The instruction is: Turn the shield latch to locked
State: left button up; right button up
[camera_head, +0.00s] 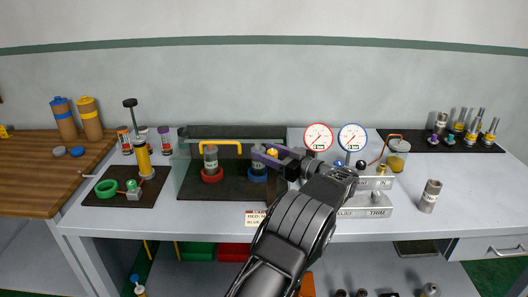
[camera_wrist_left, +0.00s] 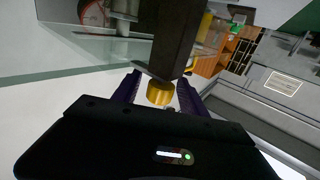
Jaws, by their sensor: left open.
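The clear shield (camera_head: 187,168) stands around the red-based vise (camera_head: 212,174) and the blue-based vise (camera_head: 257,178), with a yellow handle (camera_head: 219,143) on it. A small yellow knob (camera_head: 272,152), which looks like the shield latch, is at the shield's right side. It also shows in the left wrist view (camera_wrist_left: 160,93), below a dark bar. My left gripper (camera_head: 266,157) has purple fingers and is at the knob. In the left wrist view its open fingers (camera_wrist_left: 158,88) are on either side of the knob; I cannot tell whether they touch it. My right gripper is not in view.
Two gauges (camera_head: 318,137) (camera_head: 352,137) stand behind a grey control block (camera_head: 366,211). A loose cylinder (camera_head: 430,196) is at the right. A black mat (camera_head: 127,196) with a green ring and pump is at the left.

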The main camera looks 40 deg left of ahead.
pick_arm(q)
jog(key=d, duration=0.6)
jog(key=shift+b, duration=0.35)
jog(key=shift+r, duration=0.15)
